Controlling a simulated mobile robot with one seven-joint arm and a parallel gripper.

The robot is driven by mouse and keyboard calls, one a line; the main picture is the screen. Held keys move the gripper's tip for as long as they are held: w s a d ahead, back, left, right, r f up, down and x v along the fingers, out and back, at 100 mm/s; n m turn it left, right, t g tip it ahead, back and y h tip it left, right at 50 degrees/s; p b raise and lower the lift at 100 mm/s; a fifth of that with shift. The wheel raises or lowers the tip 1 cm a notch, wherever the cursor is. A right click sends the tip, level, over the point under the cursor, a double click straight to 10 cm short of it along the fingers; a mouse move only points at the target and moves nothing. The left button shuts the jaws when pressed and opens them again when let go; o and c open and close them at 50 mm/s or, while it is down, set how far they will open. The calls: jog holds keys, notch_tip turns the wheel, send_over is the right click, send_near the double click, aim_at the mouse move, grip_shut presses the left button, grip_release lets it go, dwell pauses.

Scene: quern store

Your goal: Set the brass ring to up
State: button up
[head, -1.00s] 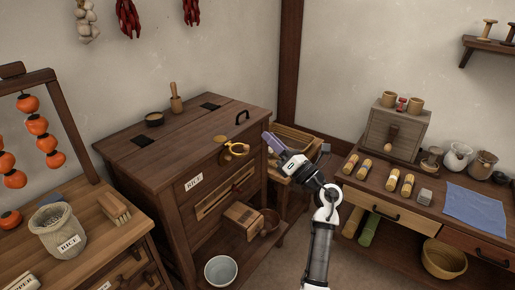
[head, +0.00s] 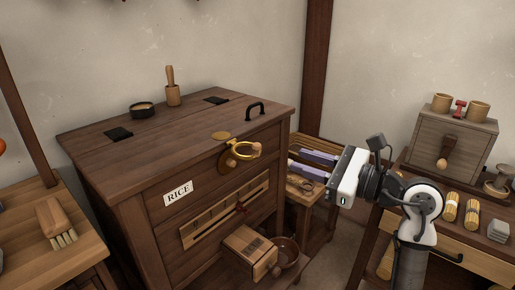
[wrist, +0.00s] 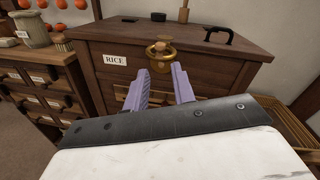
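The brass ring (head: 236,156) is on the upper front of the dark wooden rice chest (head: 150,225), with a round wooden knob (head: 257,147) at its right side. A brass disc lies on the chest's top edge above it. The ring also shows in the wrist view (wrist: 152,53), just beyond my fingertips. My gripper (head: 314,165) is to the right of the ring in the head view, apart from it. In the wrist view its two purple fingers (wrist: 163,72) are spread with nothing between them, pointing at the chest front below the ring.
A black handle (head: 256,110) and a pestle (head: 172,88) are on the chest top. Below the ring are a slotted scale (head: 225,212), a wooden spout box (head: 250,248) and a bowl (head: 287,252). A side table (head: 312,196) stands right of the chest, behind my gripper.

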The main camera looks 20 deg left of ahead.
aim_at(260, 147)
jog(key=p+x, duration=0.2)
jog(key=x, duration=1)
jog(key=shift+a, duration=0.2)
grip_shut()
